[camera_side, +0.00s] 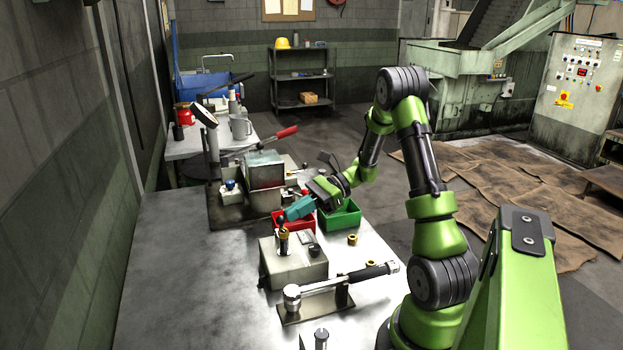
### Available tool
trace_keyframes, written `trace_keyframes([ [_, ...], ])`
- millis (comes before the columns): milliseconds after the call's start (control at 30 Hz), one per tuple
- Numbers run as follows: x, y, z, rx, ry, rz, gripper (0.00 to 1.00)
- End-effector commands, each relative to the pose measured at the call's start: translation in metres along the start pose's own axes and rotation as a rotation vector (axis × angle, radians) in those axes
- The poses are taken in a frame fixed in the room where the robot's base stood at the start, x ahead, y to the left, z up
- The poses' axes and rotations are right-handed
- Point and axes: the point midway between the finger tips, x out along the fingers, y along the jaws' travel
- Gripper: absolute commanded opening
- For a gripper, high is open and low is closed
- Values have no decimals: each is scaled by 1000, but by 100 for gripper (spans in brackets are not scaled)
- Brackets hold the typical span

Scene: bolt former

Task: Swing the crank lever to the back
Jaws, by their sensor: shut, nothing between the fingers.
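A lever with a black grip (360,277) lies nearly level across a flat base plate at the front of the bench. Its round pivot (292,297) is at the left and its grip points right; it looks like the crank lever. A second lever with a red handle (285,132) sticks out to the right from the machine farther back. My gripper (280,220) is teal, shut and empty. It is over the rear of a grey block (288,262), close to an upright pin with a brass part (283,240). Whether it touches the pin cannot be told. It is apart from both levers.
A red bin (296,225) and a green bin (341,217) stand just behind the block. A grey vise-like machine (264,170) stands behind the bins. The bench's left part (180,250) is clear.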

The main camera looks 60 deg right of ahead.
Motion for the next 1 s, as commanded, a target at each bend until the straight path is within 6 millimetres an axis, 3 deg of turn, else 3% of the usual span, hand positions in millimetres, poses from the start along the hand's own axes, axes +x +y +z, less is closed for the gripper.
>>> trace_keyframes([
  [667,4,3,2,26,-1,-79,0],
  [1000,12,8,4,73,-1,-218,0],
])
